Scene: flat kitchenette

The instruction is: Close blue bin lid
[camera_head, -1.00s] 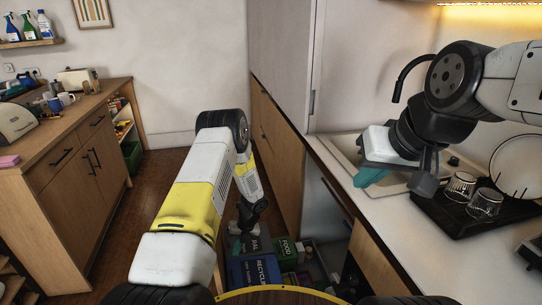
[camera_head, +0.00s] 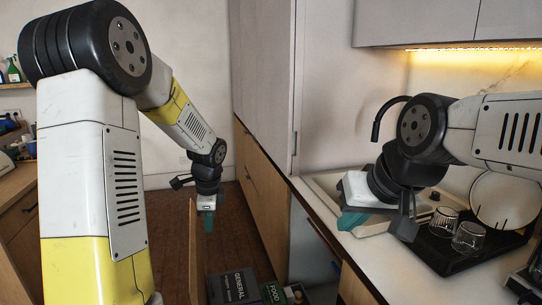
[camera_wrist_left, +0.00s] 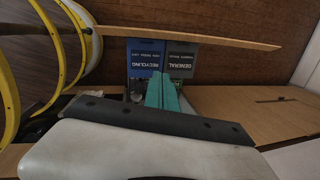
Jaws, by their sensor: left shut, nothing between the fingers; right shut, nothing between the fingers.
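The blue bin (camera_wrist_left: 146,57), marked RECYCLING, shows in the left wrist view just beyond my left fingertips, beside a grey bin (camera_wrist_left: 181,63) marked GENERAL. I cannot tell from this angle how its lid stands. In the head view the blue bin is not visible. My left gripper (camera_head: 208,222) points down above the floor, left of the lower cabinets, shut and empty. Its teal fingers (camera_wrist_left: 162,92) are together in the wrist view, and contact with the bin cannot be judged. My right gripper (camera_head: 352,220) is shut and empty above the counter by the sink.
The grey bin (camera_head: 235,287) and a green FOOD bin (camera_head: 272,292) stand low by the cabinets. An upright wooden panel (camera_head: 196,255) rises below my left gripper. Glasses (camera_head: 468,238) and a plate (camera_head: 502,198) sit on a black drying rack. Floor beyond is clear.

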